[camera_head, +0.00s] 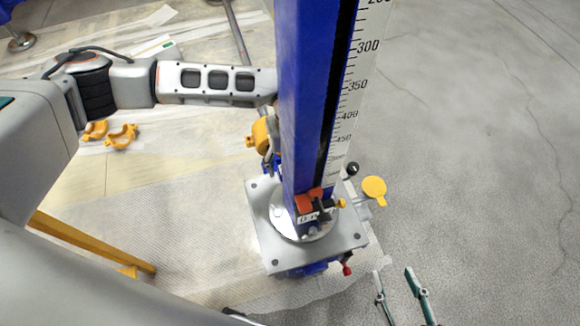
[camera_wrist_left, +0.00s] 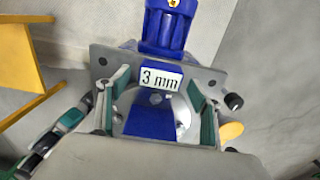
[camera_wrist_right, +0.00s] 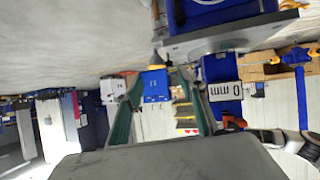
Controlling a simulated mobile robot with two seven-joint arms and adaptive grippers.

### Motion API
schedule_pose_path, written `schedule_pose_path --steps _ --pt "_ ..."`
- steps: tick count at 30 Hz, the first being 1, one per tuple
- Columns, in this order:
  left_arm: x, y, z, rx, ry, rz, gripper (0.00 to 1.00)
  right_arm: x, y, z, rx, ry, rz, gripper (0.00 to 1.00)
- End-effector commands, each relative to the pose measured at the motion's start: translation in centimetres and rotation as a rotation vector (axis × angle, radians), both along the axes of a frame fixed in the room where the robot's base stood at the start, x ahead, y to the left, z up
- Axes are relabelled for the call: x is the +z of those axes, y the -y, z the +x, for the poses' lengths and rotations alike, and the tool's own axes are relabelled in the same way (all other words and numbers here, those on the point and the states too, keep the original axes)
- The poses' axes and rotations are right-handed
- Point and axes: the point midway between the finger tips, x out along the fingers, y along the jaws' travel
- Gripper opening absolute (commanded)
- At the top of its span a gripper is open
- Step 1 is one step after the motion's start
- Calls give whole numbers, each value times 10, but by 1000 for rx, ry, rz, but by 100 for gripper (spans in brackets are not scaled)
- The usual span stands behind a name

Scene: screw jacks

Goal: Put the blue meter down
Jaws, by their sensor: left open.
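A tall blue post with a white ruler scale (camera_head: 316,100), which I take for the blue meter, stands upright in the middle of the head view. Its foot is at a grey square plate (camera_head: 262,230) with a round disc. My left arm reaches in from the left and its gripper is hidden behind the post there. In the left wrist view my left gripper (camera_wrist_left: 160,85) is open, with blue parts and a "3 mm" label (camera_wrist_left: 161,78) between its fingers; contact cannot be told. My right gripper (camera_head: 394,273) is open and empty, low and right of the plate.
Yellow clamp pieces (camera_head: 122,137) lie on the floor at left, above a yellow bar (camera_head: 95,245). The grey floor at right is clear.

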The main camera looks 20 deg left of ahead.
Motion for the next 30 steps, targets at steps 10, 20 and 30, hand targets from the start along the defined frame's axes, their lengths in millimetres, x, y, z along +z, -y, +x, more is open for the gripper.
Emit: schedule_pose_path --steps 10,20,30 --pt "80 0 4 0 14 0 65 -13 26 -9 -4 -38 -90 40" --pt "98 0 1 0 4 -1 65 -26 36 -20 -2 -71 -123 40" --pt "98 0 1 0 3 -1 65 -26 35 -19 0 -69 -122 40"
